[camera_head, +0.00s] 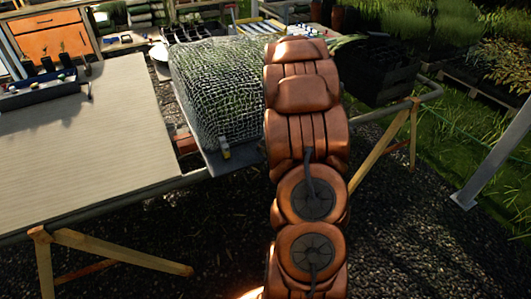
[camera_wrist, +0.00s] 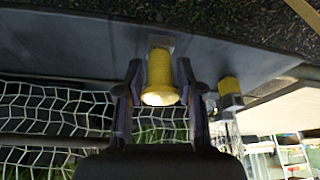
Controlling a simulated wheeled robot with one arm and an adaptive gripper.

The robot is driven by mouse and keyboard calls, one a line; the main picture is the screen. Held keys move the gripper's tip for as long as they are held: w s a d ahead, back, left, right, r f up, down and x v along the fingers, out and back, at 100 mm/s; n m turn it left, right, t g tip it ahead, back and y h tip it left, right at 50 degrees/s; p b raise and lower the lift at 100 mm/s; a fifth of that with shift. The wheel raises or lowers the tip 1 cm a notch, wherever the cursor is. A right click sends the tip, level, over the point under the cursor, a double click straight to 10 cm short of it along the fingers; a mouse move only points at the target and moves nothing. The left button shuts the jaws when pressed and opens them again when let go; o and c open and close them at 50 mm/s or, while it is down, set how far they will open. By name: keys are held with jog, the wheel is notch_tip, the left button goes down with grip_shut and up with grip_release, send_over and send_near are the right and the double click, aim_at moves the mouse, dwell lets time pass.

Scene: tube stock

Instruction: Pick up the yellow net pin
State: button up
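A yellow net pin (camera_wrist: 160,78) with a flared end stands in the middle of the wrist view, on a grey block at the edge of a dark board. My gripper (camera_wrist: 159,72) has one finger on each side of it, with narrow gaps showing between the pin and the fingertips. The fingers look open around it. A second yellow pin (camera_wrist: 229,88) is just right of the right finger.
A white net (camera_head: 215,85) arches over green plants on the board. A bare tabletop (camera_head: 90,130) lies to the left, with a dark tray (camera_head: 40,95) at its far side. Wooden trestle legs (camera_head: 385,150) and a metal rail stand at the right.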

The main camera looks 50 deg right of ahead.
grip_shut()
notch_tip(320, 180, up, 10)
jog(key=shift+r+b, duration=0.1)
jog(key=shift+b, duration=0.5)
